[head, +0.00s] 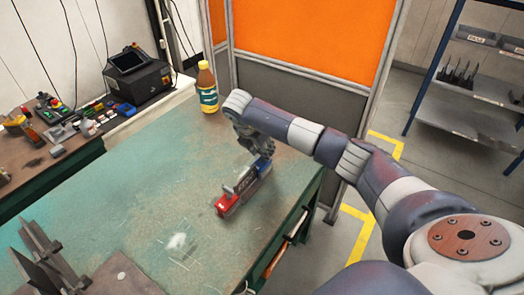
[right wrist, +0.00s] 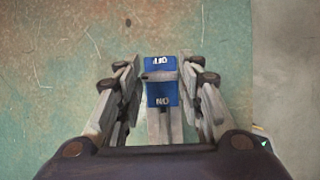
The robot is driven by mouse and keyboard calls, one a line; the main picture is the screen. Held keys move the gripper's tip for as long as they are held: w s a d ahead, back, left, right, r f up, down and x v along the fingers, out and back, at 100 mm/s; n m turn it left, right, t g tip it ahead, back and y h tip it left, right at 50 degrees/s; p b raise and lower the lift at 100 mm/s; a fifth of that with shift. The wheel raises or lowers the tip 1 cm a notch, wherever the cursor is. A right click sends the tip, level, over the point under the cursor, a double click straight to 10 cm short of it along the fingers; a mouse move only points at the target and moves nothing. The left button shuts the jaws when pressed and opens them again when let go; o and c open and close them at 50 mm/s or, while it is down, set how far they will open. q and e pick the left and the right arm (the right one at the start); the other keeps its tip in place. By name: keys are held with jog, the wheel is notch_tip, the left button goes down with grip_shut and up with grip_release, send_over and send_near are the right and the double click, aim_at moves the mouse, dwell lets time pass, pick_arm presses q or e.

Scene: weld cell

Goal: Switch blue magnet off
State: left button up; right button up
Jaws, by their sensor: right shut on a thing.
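The blue magnet (head: 264,165) is at the far right end of a grey block lying on the green table. In the right wrist view its blue top (right wrist: 161,92) carries an OFF label at the upper end and an upside-down ON label at the lower end. A grey switch bar (right wrist: 159,76) crosses the blue top nearer OFF. My right gripper (head: 250,155) is down at the blue end, with its fingers (right wrist: 161,85) on both sides, shut on the magnet. The exact contact is hard to see. My left gripper is not in view.
A red piece (head: 226,204) is at the near end of the grey block (head: 244,184). A yellow bottle (head: 207,88) stands at the table's back. Dark metal brackets (head: 42,255) stand at the front left. The middle of the green table (head: 130,200) is mostly clear.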

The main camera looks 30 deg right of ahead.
dwell(0.4)
jog(key=o, duration=1.1)
jog(key=shift+c, duration=0.2)
jog(key=v, duration=1.2)
